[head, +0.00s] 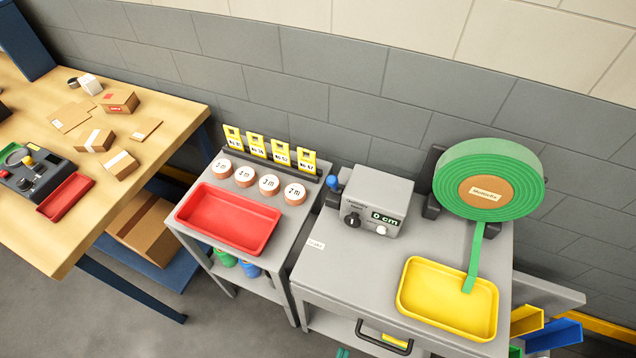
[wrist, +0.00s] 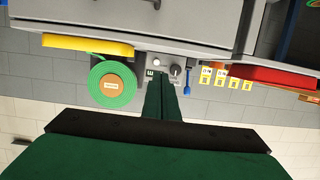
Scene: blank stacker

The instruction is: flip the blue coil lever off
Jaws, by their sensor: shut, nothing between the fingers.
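The blue lever (head: 332,183) stands at the left side of the grey control box (head: 378,192) in the head view, its rounded blue knob upward. The box has a black dial (head: 352,220), a white button (head: 381,230) and a display reading "0 cm". In the wrist view, which is upside down, the blue lever (wrist: 188,80) is right of the fingers. My gripper (wrist: 161,82) has its dark green fingers together and empty. They overlap the box in that view, with the lever apart from them.
A green coil (head: 490,180) stands right of the box, its strip hanging into a yellow tray (head: 408,290). A red tray (head: 228,220), several round labels and yellow tags are left. A wooden table (head: 150,165) holds boxes. The grey bench top (head: 340,265) is clear before the box.

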